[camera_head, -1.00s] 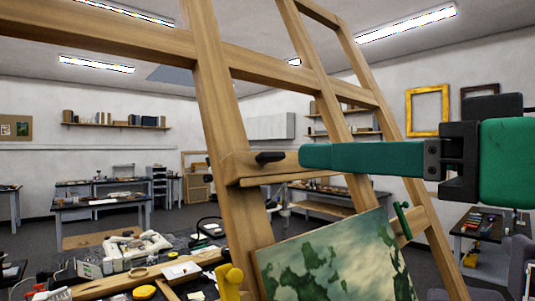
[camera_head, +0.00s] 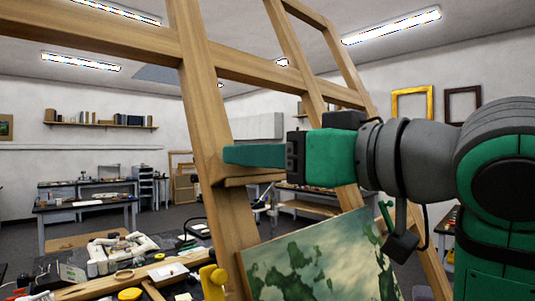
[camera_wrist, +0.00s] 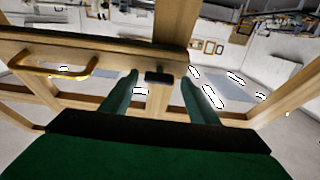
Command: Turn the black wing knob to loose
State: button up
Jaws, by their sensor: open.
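The black wing knob (camera_wrist: 158,77) sits on the wooden easel in the wrist view, its wing lying across the picture. My gripper (camera_wrist: 158,84) is open, with one green finger on each side of the knob and gaps between them. In the head view, my gripper (camera_head: 226,155) reaches leftward to the easel post (camera_head: 208,130), and its fingers hide the knob there. I cannot tell whether the fingertips touch the wood.
A painting (camera_head: 318,262) leans on the easel below my arm. A yellow handle (camera_wrist: 48,66) shows in the wrist view. A cluttered table (camera_head: 130,268) stands at lower left.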

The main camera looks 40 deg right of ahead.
jog(key=shift+s, duration=0.1)
jog(key=shift+d, duration=0.1)
jog(key=c, duration=1.1)
jog(key=shift+o, duration=0.2)
